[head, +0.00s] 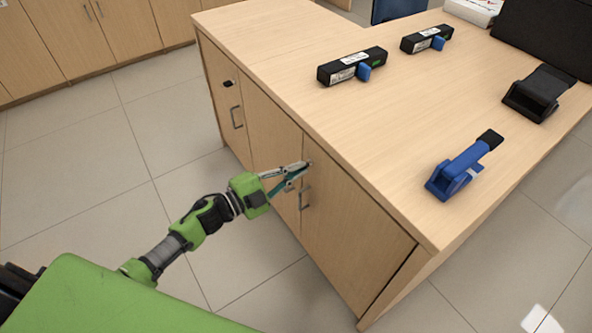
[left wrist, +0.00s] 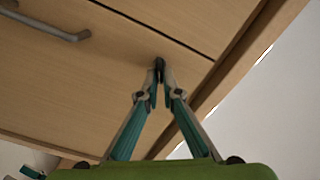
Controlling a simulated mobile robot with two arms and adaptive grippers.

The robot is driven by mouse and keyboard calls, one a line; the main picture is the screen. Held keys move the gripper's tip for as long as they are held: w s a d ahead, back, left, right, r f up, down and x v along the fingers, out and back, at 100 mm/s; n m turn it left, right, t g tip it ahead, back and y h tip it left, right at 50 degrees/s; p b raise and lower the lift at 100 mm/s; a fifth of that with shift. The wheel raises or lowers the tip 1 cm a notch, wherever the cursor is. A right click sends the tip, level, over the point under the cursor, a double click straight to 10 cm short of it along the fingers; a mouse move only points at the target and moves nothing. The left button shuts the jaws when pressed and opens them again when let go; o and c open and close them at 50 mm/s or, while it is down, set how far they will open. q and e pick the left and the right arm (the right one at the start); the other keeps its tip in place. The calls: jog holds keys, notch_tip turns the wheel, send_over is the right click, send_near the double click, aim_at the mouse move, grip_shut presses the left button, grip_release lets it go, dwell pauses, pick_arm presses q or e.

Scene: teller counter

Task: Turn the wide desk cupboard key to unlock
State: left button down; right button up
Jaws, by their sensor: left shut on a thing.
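The wide desk cupboard (head: 345,225) has two light wood doors with bar handles under the counter. Its key (left wrist: 159,64) is a small dark piece at the upper edge of one door, near the gap between the doors. My left gripper (head: 303,168) reaches in from the left at that spot, above the handles. In the left wrist view, the fingertips of the left gripper (left wrist: 159,78) are shut on the key. The fingers cover most of the key, so its turn angle cannot be told. Both doors look shut. My right gripper is not in view.
A narrower cupboard door (head: 228,110) with its own dark lock and handle is further left. On the counter top (head: 310,45) are two black devices with blue parts, a blue stamp-like tool (head: 462,168) and a black device (head: 538,92). Tiled floor lies clear at left.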

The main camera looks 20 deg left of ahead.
pick_arm(q)
jog(key=m, duration=0.1)
jog(key=m+b, duration=0.1)
jog(key=m, duration=0.2)
jog(key=shift+f+m, duration=0.25)
jog(key=shift+m, duration=0.15)
jog(key=shift+m+b, duration=0.45)
jog(key=shift+m, duration=0.25)
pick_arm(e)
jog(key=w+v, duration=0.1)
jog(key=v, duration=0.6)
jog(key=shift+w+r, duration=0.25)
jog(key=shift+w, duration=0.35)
pick_arm(q)
jog(key=c, duration=2.2)
grip_release()
jog(key=shift+c, duration=0.2)
jog(key=shift+s, duration=0.1)
jog(key=v, duration=1.2)
